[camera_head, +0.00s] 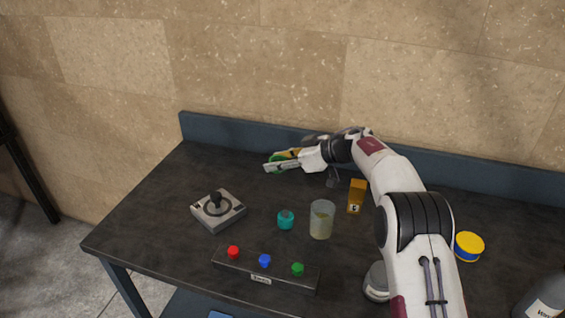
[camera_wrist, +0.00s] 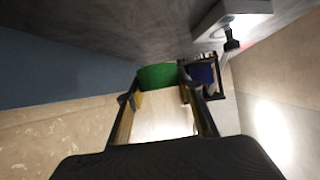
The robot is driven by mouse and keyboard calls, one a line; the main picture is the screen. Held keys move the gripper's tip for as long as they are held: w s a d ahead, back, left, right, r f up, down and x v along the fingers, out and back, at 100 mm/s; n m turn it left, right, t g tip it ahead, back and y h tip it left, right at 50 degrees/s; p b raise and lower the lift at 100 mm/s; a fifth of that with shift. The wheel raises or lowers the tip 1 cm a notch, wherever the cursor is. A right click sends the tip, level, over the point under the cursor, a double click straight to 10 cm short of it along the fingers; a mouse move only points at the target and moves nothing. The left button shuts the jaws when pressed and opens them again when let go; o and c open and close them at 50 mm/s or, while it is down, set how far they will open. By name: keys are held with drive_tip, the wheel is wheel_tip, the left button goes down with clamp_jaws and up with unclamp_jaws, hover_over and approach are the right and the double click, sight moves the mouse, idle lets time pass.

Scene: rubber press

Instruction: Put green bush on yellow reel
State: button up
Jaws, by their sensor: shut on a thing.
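My gripper (camera_head: 283,160) is low over the back left of the table, pointing left. It is shut on the green bush (camera_head: 275,158), which is partly hidden by the fingers. In the wrist view the green bush (camera_wrist: 157,76) shows as a green rounded block at the fingertips (camera_wrist: 158,95). A round thing with a yellow top and blue side (camera_head: 469,243) stands at the right of the table, beyond my arm. It may be the yellow reel; I cannot tell for sure. The gripper is far from it.
A joystick box (camera_head: 218,210), a teal knob-like piece (camera_head: 286,219), a clear cup (camera_head: 321,220) and an orange box (camera_head: 357,196) stand mid-table. A button panel (camera_head: 265,270) lies in front. A grey bottle (camera_head: 543,298) is at the front right. The left back is clear.

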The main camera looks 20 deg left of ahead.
drive_tip(key=shift+d, duration=0.1)
drive_tip(key=w+d+r+m+t+h, duration=0.15)
drive_tip(key=d+r, duration=0.25)
drive_tip(key=d, duration=0.7)
drive_tip(key=w+d+r+m+t, duration=0.2)
drive_tip(key=d+r, duration=0.1)
drive_tip(key=d, duration=0.7)
drive_tip(key=w+d+r+m+t+h, duration=0.15)
drive_tip(key=d+r, duration=0.25)
drive_tip(key=d, duration=0.7)
drive_tip(key=s+d+m+t+h, duration=0.25)
drive_tip(key=s+d+m, duration=0.2)
drive_tip(key=d, duration=1.15)
drive_tip(key=s+d+f+m+t+h, duration=0.1)
drive_tip(key=s+d+f, duration=0.3)
drive_tip(key=s+f, duration=0.3)
drive_tip(key=shift+s+d+m+h, duration=0.35)
drive_tip(key=shift+s+d, duration=0.05)
drive_tip(key=shift+s, duration=0.4)
drive_tip(key=shift+f, duration=0.1)
